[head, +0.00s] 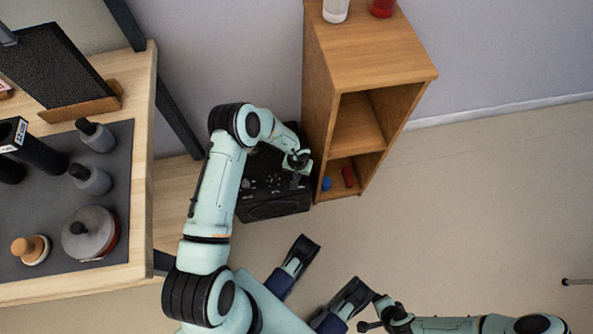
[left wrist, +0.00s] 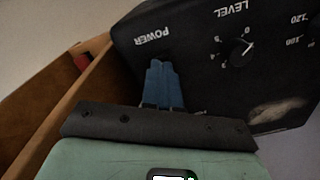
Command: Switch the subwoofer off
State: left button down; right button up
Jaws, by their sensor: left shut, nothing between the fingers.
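The subwoofer (head: 272,207) is a black box on the floor between the wooden table and the wooden shelf. My left gripper (head: 298,160) is over its control panel. In the left wrist view, the subwoofer's panel (left wrist: 205,75) shows the upside-down labels POWER and LEVEL and a round level knob (left wrist: 241,51). My left gripper's blue fingers (left wrist: 162,70) are together and empty, with their tips just below the POWER label. They cover the place where a power switch could be, so no switch or its position shows. My right gripper (head: 370,316) is small and dark at the bottom of the head view.
The wooden shelf (head: 375,55) stands close to the right of the subwoofer, with a blue and a red item (head: 348,177) inside low down. The table (head: 143,200) is at the left with several bottles and pots. Floor at the right is mostly clear.

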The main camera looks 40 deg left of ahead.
pick_arm(q)
jog(key=shift+f+b, duration=0.4)
jog(key=shift+f, duration=0.2)
dwell(0.3)
jog(key=shift+r+p, duration=2.4)
jog(key=shift+r, duration=1.15)
